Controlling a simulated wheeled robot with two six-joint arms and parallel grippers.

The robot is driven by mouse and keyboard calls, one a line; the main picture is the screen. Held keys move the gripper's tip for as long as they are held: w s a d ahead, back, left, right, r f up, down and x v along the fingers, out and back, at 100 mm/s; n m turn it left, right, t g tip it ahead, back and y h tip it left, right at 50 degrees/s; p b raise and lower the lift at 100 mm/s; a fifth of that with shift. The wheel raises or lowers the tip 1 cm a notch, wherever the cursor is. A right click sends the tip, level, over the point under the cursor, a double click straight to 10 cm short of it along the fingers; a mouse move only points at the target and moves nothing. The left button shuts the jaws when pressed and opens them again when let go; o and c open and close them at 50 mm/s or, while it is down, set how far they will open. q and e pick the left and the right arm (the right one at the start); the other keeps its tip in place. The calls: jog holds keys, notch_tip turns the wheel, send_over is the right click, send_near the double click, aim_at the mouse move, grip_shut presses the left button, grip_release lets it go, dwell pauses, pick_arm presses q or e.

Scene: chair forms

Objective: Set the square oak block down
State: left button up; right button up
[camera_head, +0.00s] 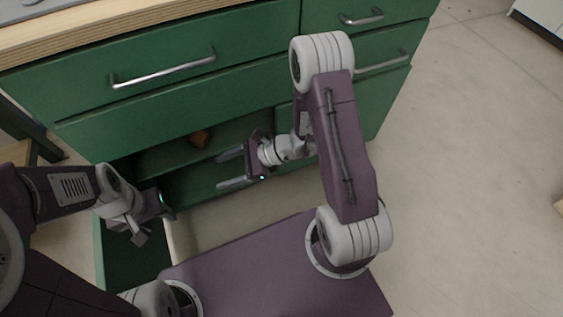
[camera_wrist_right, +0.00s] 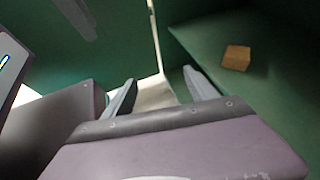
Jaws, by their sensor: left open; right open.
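The square oak block (camera_head: 200,138) is a small brown wooden piece on a green shelf surface inside the open lower part of the cabinet. In the right wrist view the block (camera_wrist_right: 237,57) lies on the green surface at the upper right, apart from the fingers. My right gripper (camera_head: 222,171) is open and empty, in front of the cabinet opening and a little below and right of the block in the head view. Its two fingers (camera_wrist_right: 160,92) show in the right wrist view with nothing between them. My left gripper (camera_head: 152,224) is open at the lower left, away from the block.
The green cabinet (camera_head: 250,60) has drawers with metal handles and a wooden worktop edge above. A green door (camera_head: 112,250) stands open at the left, near my left gripper. The pale floor (camera_head: 470,180) at the right is clear.

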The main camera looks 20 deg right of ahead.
jog(key=s+d+r+n+g+h, duration=0.1)
jog(key=s+d+n+g+h, duration=0.15)
jog(key=s+n, duration=0.3)
jog(key=s+d+r+n+g+h, duration=0.1)
jog(key=s+n+g+h, duration=0.1)
jog(key=s+n+g, duration=0.3)
jog(key=w+d+r+n+t+h, duration=0.1)
jog(key=d+n+t+h, duration=0.4)
jog(key=d, duration=0.7)
jog(key=r+n+h, duration=0.1)
jog(key=n+h, duration=0.1)
jog(key=n, duration=0.2)
jog(key=shift+w+d+n, duration=0.35)
jog(key=shift+h, duration=0.25)
